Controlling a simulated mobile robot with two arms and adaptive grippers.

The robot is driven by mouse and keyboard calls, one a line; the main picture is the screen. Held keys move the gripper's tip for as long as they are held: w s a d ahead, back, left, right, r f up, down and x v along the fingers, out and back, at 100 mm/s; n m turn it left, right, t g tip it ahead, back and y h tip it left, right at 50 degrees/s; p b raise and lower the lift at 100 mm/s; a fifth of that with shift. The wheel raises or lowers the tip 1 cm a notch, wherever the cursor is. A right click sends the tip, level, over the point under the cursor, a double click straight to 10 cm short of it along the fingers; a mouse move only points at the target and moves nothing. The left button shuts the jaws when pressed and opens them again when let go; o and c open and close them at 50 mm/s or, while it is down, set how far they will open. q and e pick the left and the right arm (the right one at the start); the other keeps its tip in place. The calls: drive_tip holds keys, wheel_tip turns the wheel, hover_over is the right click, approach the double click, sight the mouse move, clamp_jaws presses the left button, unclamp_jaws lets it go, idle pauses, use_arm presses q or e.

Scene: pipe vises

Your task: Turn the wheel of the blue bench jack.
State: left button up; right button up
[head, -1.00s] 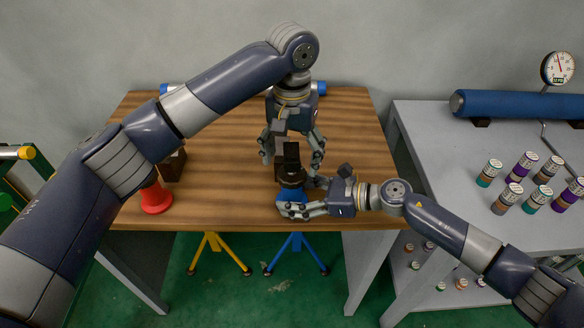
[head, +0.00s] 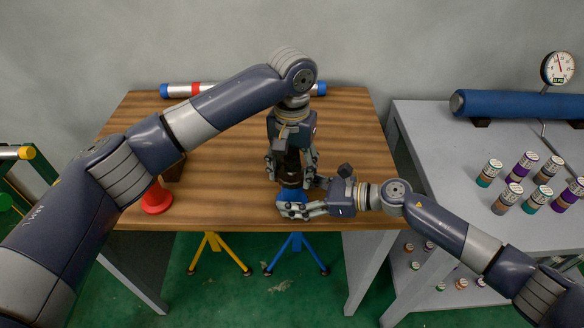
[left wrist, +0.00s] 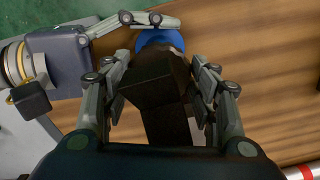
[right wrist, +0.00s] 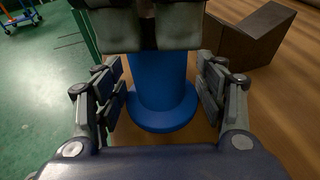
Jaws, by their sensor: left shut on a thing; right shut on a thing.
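The blue bench jack (head: 289,194) stands at the table's front edge. Its blue column and round foot show in the right wrist view (right wrist: 160,95). Its dark top part (left wrist: 160,85) fills the space between the fingers in the left wrist view. My left gripper (head: 292,170) comes from above and is shut on that dark top. My right gripper (head: 299,198) comes from the right and is shut on the blue body, one finger on each side. The wheel cannot be told apart from the dark top, which the fingers largely cover.
A red jack (head: 157,198) stands to the left, partly behind my left arm. A dark brown block (right wrist: 250,35) is on the wooden table (head: 230,180). A metal pipe (head: 180,90) lies at the back. A grey bench (head: 440,150) with small cans is at right.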

use_arm(q)
drive_tip(key=shift+n, duration=0.3)
drive_tip(key=n, duration=0.4)
drive_tip(key=shift+s+d, duration=0.1)
drive_tip(key=shift+n, duration=1.9)
drive_tip(key=o, duration=1.1)
drive_tip(key=shift+c, duration=0.2)
wheel_tip(320, 180, up, 12)
drive_tip(key=shift+f, duration=0.1)
